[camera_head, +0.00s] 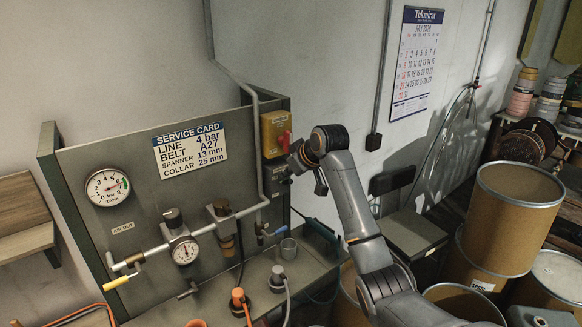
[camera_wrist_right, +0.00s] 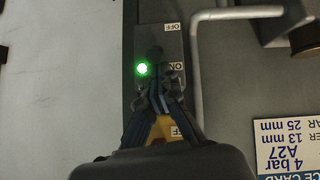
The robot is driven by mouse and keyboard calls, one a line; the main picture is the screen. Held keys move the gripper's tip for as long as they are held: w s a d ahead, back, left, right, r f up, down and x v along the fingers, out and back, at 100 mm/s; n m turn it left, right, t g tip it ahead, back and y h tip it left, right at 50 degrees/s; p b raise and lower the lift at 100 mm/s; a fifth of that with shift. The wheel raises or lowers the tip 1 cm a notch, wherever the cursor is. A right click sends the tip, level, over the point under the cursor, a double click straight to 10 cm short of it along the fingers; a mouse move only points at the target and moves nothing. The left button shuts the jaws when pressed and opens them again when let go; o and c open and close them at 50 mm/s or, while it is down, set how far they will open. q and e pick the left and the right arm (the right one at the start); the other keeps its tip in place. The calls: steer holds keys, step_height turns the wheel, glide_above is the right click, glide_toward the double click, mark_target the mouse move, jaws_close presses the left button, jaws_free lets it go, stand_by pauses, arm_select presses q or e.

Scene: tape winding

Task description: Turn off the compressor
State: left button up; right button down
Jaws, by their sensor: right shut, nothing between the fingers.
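A grey switch plate (camera_wrist_right: 172,45) shows upside down in the right wrist view, with ON and OFF labels and a lit green lamp (camera_wrist_right: 142,69). A dark lever or knob (camera_wrist_right: 155,54) is on it, partly hidden by my fingers. My right gripper (camera_wrist_right: 165,88) is shut and empty, its tips over the plate close to the ON label. I cannot tell whether they touch the lever. In the head view my right gripper (camera_head: 289,172) is at the panel's right edge, just below a yellow box (camera_head: 272,133) with a red handle. My left gripper is not in view.
Left of the switch, the panel carries a service card (camera_head: 189,150), a tank gauge (camera_head: 108,187) and a pipe with a regulator gauge (camera_head: 185,251). Cardboard drums (camera_head: 510,215) stand at the right.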

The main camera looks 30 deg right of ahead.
stand_by(0.3)
steer(key=shift+s+f+t+b, duration=0.15)
steer(key=shift+f+t+b, duration=0.25)
steer(key=shift+b, duration=0.5)
steer(key=shift+s+r+t, duration=0.1)
steer(key=shift+r+t, duration=0.1)
steer(key=shift+t, duration=0.1)
steer(key=shift+s+f+t+b, duration=0.2)
steer(key=shift+t+b, duration=0.4)
steer(key=shift+b, duration=0.5)
steer(key=shift+s+f+t+b, duration=0.15)
steer(key=shift+t+b, duration=0.45)
steer(key=shift+b, duration=0.5)
step_height(320, 180, down, 6)
steer(key=s+t+b, duration=0.2)
steer(key=t+b, duration=0.5)
steer(key=b, duration=1.1)
steer(key=shift+y+b, duration=0.3)
steer(key=shift+d, duration=0.1)
